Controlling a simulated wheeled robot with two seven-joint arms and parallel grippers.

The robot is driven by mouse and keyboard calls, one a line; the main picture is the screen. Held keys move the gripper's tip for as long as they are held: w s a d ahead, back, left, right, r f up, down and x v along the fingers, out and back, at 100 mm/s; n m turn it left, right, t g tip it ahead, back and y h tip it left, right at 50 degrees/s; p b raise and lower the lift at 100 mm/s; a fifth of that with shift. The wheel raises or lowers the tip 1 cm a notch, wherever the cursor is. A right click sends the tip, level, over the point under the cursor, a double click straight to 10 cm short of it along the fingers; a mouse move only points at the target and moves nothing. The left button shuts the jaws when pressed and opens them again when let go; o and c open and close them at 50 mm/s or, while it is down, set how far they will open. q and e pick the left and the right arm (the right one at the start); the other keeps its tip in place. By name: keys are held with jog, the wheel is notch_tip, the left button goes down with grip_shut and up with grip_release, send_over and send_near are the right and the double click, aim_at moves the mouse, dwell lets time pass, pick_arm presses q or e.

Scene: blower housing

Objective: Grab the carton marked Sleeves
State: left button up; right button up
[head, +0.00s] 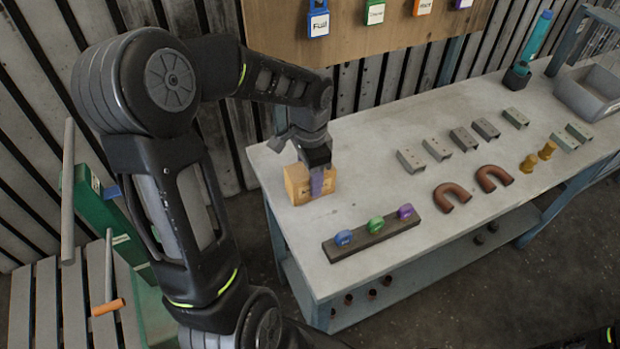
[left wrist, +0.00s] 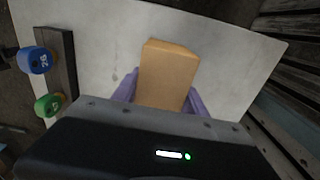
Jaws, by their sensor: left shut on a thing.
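The carton (head: 297,186) is a small yellow-tan box at the left end of the grey workbench. Its marking is too small to read in the head view. My left gripper (head: 318,182) reaches down over it from behind, and its purple fingers are shut on the carton. In the left wrist view the carton (left wrist: 168,72) sits between the two purple fingers (left wrist: 160,95), with one on each side. I cannot tell whether it rests on the bench or is just off it. My right gripper is not in view.
A dark bar with blue, green and purple knobs (head: 372,240) lies to the right of the carton on the bench (head: 350,150). Two brown U-shaped pipes (head: 494,179), several grey brackets (head: 437,149), and two yellow fittings (head: 528,163) lie farther right. A grey bin (head: 590,92) stands at the far right.

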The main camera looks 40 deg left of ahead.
pick_arm(q)
grip_shut()
jog(key=shift+r, duration=0.1)
notch_tip(320, 180, up, 10)
jog(key=shift+f+b, duration=0.1)
jog(key=shift+b, duration=0.5)
dwell(0.4)
